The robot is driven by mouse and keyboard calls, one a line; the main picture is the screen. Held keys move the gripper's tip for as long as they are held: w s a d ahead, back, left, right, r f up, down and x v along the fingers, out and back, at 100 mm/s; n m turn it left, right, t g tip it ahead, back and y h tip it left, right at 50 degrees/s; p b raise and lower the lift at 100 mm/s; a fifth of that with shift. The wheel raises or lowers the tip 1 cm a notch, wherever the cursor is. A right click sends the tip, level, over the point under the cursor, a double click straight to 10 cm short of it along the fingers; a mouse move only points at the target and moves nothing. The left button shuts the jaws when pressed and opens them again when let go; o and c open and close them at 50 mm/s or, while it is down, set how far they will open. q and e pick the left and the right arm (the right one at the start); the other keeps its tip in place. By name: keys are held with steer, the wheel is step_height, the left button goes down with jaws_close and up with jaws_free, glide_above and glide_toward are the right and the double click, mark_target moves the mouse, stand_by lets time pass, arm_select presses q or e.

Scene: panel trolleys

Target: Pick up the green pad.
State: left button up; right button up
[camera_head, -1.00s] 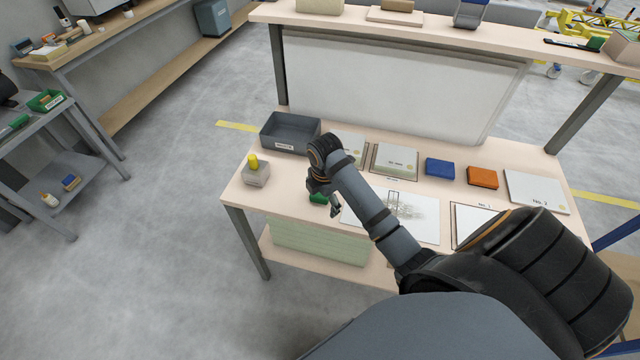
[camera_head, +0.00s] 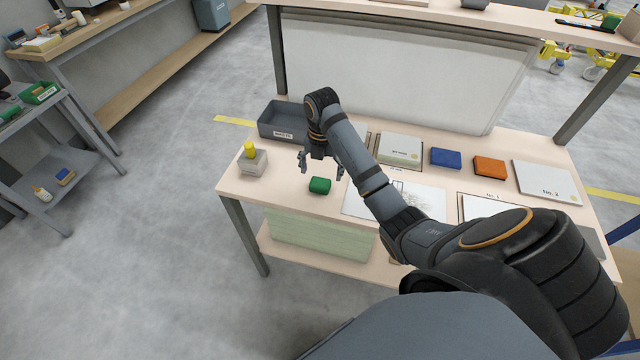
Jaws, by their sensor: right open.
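The green pad (camera_head: 320,185) lies on the pale table top (camera_head: 284,196), near its front edge and left of the white sheet. My right gripper (camera_head: 321,169) is open and empty. It points down just above and behind the pad in the picture, with its fingers spread to either side. I cannot tell the exact height of the fingertips over the table. My left gripper is not in view.
A grey bin (camera_head: 283,122) stands behind my gripper. A grey block with a yellow top (camera_head: 252,161) sits to the left. A blue pad (camera_head: 446,158) and an orange pad (camera_head: 490,167) lie right. A raised shelf (camera_head: 400,16) spans the back.

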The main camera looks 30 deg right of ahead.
mark_target(320, 182)
steer(key=shift+f+b, duration=0.2)
steer(key=shift+b, duration=0.1)
step_height(320, 182, down, 2)
steer(key=shift+w+f+b, duration=0.15)
steer(key=shift+f+b, duration=0.1)
steer(key=shift+b, duration=0.7)
step_height(320, 182, down, 2)
steer(key=shift+w+f, duration=0.1)
steer(key=shift+w, duration=0.05)
steer(key=shift+c, duration=0.7)
steer(key=c, duration=1)
